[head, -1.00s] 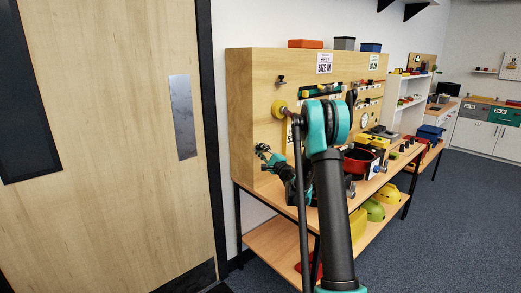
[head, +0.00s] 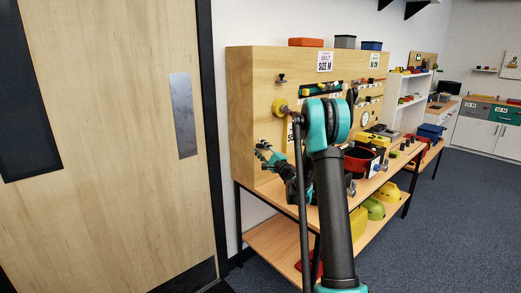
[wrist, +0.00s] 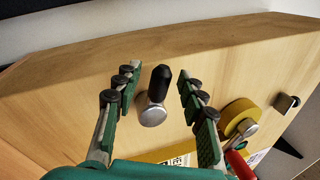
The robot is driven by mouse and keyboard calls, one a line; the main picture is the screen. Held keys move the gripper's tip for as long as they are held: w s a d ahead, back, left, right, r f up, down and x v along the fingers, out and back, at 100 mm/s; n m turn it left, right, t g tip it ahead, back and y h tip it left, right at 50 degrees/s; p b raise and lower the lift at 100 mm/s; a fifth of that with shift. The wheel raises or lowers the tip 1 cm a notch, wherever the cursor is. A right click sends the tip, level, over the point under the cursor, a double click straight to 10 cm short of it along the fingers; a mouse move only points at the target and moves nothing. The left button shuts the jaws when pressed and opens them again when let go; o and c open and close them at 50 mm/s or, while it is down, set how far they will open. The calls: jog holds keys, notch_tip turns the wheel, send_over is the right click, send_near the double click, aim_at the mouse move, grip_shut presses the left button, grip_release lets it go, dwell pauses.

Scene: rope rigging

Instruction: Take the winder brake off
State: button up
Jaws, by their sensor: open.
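A short lever with a black grip and a round silver base (wrist: 152,112) stands on the wooden panel in the wrist view. I take it for the winder brake. My gripper (wrist: 156,82) is open, with one green finger on each side of the lever and visible gaps between. A yellow drum (wrist: 238,116) with a metal piece sits right of the right finger, and shows in the head view too (head: 280,106). In the head view my gripper (head: 264,152) is at the panel's left part, below the drum; the lever cannot be made out there.
A black hook (wrist: 286,102) sticks out beyond the drum. The panel (head: 252,80) stands on a bench with a red pot (head: 358,160) and other parts farther right. A wooden door (head: 110,130) is at left. The floor (head: 440,220) at right is clear.

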jog(key=v, duration=1.2)
jog(key=s+a+f+n+g+h, duration=0.1)
jog(key=s+a+n+g, duration=0.25)
jog(key=s, duration=0.25)
jog(key=s+a+f+n+g, duration=0.2)
jog(key=s+a+n+g, duration=0.15)
jog(key=s, duration=0.35)
jog(key=s+a+f+n+g+h, duration=0.1)
jog(key=s+a+n+g, duration=0.1)
jog(key=s+a+n, duration=0.3)
jog(key=s+d+f+n+g+h, duration=0.1)
jog(key=s+d+f+h, duration=0.2)
jog(key=s, duration=0.5)
jog(key=s+d+f+n+g+h, duration=0.1)
jog(key=s+d+f+g+h, duration=0.1)
jog(key=s+d, duration=0.4)
jog(key=s+d+f+n+g+h, duration=0.1)
jog(key=s+d+f+h, duration=0.2)
jog(key=s, duration=0.8)
notch_tip(320, 180, down, 2)
jog(key=shift+d+f+n+g+h, duration=0.3)
jog(key=shift+d+n+h, duration=0.1)
jog(key=shift+d, duration=0.8)
